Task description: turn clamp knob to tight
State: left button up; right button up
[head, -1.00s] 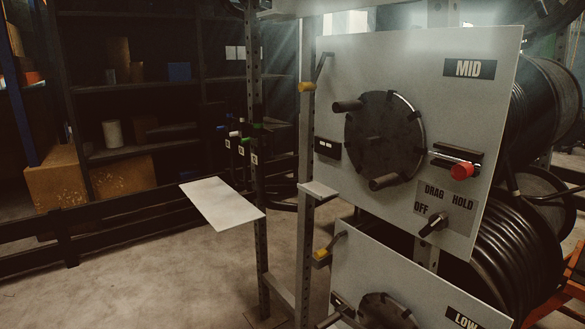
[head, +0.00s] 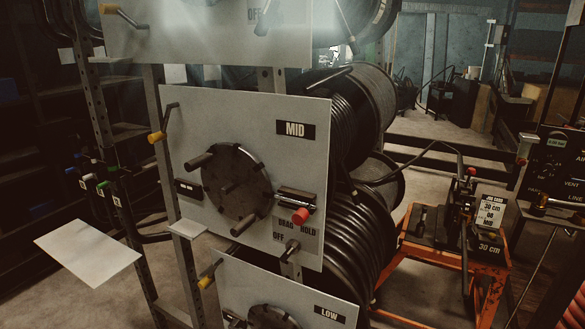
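No knob with a readable clamp or tight label shows in the head view. The MID panel (head: 255,110) carries a dark round disc (head: 238,180) with peg handles, a red knob (head: 301,215) and a small selector knob (head: 291,247) under DRAG, HOLD and OFF labels. At the right, a dark machine (head: 445,215) with a lever and a small red top stands on an orange bench (head: 483,276). Whether a clamp knob is on it is too small to tell. Neither of my grippers is in view.
Black hose reels (head: 368,105) sit behind the panels. A job card (head: 491,214) reading 30 cm stands on the bench. A dark control panel (head: 556,165) is at the right edge. A pale plate (head: 88,250) juts out at the lower left. Some floor (head: 415,295) shows near the bench.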

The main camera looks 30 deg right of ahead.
aim_at(467, 199)
jog(key=z, duration=1.95)
jog(key=i+l, duration=0.2)
jog(key=l, duration=0.15)
jog(key=i+l, duration=0.15)
jog(key=l, duration=0.15)
jog(key=i+l+u, duration=0.1)
jog(key=l, duration=0.25)
jog(key=i, duration=0.1)
